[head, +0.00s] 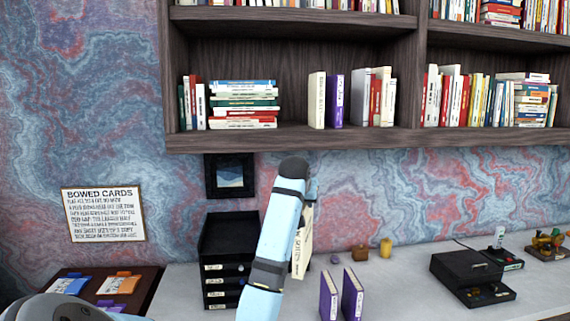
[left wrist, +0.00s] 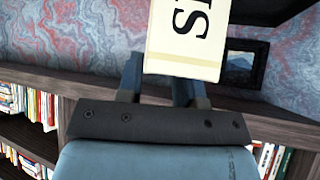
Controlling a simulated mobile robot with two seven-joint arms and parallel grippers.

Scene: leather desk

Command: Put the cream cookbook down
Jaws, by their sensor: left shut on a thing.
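The cream cookbook (head: 301,242) hangs upright in the air above the white desk in the head view, partly hidden behind my left arm. In the left wrist view the cream cookbook (left wrist: 187,40) shows its spine with large dark letters. My left gripper (left wrist: 158,80) is shut on it; in the head view the fingers are mostly hidden by the arm. My right gripper is in neither view.
Two purple books (head: 328,297) stand apart on the desk (head: 400,285), right of my arm. A black drawer stack (head: 228,262) stands left. A black box (head: 470,275) sits right. Small ornaments (head: 360,252) lie behind. The bookshelf (head: 290,138) overhangs the wall.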

